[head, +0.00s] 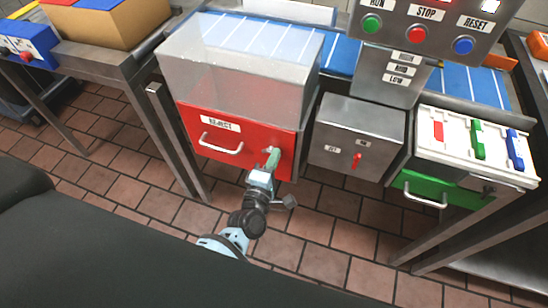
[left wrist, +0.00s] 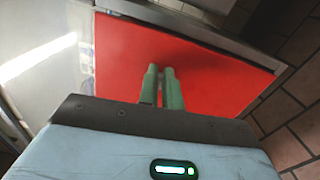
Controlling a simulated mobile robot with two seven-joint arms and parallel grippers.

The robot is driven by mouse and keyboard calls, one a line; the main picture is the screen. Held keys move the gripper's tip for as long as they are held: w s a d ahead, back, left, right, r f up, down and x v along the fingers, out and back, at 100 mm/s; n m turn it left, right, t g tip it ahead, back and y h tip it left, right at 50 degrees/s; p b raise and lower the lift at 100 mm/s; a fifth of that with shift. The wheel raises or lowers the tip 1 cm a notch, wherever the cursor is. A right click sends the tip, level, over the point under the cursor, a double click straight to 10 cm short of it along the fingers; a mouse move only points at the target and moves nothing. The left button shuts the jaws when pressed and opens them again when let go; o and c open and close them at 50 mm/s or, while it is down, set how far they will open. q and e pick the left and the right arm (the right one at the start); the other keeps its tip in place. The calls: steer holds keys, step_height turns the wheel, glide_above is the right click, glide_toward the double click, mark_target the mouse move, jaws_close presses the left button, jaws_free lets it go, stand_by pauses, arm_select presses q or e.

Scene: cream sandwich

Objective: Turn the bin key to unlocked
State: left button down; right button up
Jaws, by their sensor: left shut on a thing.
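The red reject bin front (head: 225,140) carries a "REJECT" label and a white handle (head: 221,145). My left gripper (head: 272,155) is at the right part of this red front, with its green fingers pointing at it. In the left wrist view the fingers (left wrist: 161,72) are nearly together against the red panel (left wrist: 215,72). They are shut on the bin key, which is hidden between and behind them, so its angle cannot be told. My right gripper is not in view.
A clear box (head: 240,65) stands above the red front. To the right is a grey metal box (head: 365,125) with a small red switch (head: 356,160). A green drawer (head: 430,187) is farther right. Table legs stand on both sides; tiled floor is open below.

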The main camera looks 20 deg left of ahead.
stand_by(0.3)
arm_select(q)
steer(key=c, duration=1.6)
jaws_free()
steer(key=shift+s+a, duration=0.1)
steer(key=shift+s, duration=3.8)
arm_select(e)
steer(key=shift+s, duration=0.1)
